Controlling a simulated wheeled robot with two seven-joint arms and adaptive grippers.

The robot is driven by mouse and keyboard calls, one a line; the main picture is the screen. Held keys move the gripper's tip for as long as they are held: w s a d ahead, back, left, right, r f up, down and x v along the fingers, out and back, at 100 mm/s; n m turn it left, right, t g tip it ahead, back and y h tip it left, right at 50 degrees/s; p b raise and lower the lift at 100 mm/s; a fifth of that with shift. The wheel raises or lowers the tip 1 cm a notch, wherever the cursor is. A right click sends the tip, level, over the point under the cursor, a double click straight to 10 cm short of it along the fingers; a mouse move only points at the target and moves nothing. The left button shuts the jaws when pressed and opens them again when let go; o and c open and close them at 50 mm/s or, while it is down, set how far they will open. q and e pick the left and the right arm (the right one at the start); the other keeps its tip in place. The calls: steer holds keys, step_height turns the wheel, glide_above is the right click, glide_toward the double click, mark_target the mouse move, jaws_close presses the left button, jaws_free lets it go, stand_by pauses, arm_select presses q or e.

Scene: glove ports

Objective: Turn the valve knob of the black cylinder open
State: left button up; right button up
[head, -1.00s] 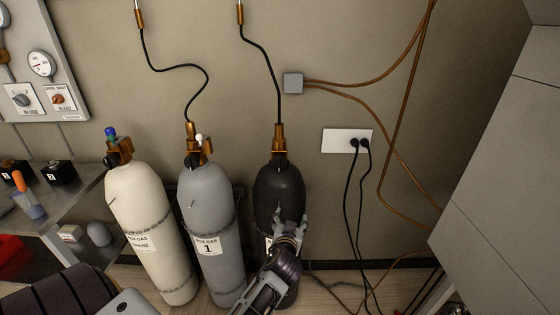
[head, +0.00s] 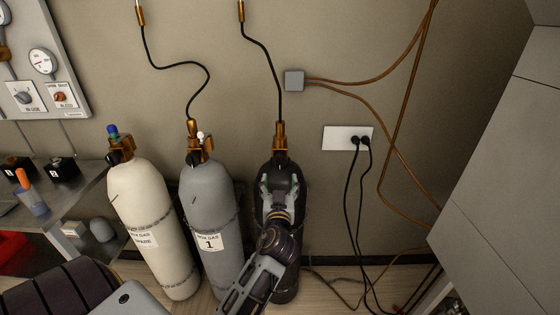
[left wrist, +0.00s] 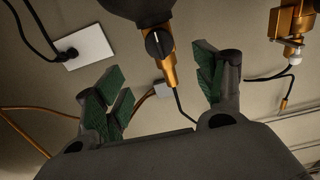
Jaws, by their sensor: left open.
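The black cylinder (head: 301,208) stands upright against the wall, right of the grey one. Its brass valve (head: 280,136) is on top, with a small black valve knob (head: 281,158) at the front. In the left wrist view the knob (left wrist: 158,43) is round and black with a pale line across it. My left gripper (head: 280,184) is open in front of the cylinder's upper body, just below the knob in the head view. In the left wrist view the open fingers (left wrist: 162,84) frame the brass valve, with nothing held. My right gripper is not in view.
The grey cylinder (head: 211,190) stands close on the left, and the cream cylinder (head: 150,205) is beyond it. A black hose (head: 270,65) rises from the black cylinder's valve. A white outlet (head: 336,138) with black cords and a grey cabinet (head: 500,190) are to the right.

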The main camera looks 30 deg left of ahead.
mark_target(280, 162)
arm_select(q)
steer(key=p+x, duration=0.2)
steer(key=x, duration=0.9)
steer(key=shift+w+p, duration=0.3)
steer(key=shift+w+a, duration=0.4)
steer(key=shift+w, duration=0.1)
steer(key=shift+w+a, duration=0.2)
steer(key=shift+w, duration=0.15)
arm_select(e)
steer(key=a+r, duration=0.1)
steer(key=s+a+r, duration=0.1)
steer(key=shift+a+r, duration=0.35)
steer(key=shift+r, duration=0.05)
arm_select(q)
steer(key=c, duration=1)
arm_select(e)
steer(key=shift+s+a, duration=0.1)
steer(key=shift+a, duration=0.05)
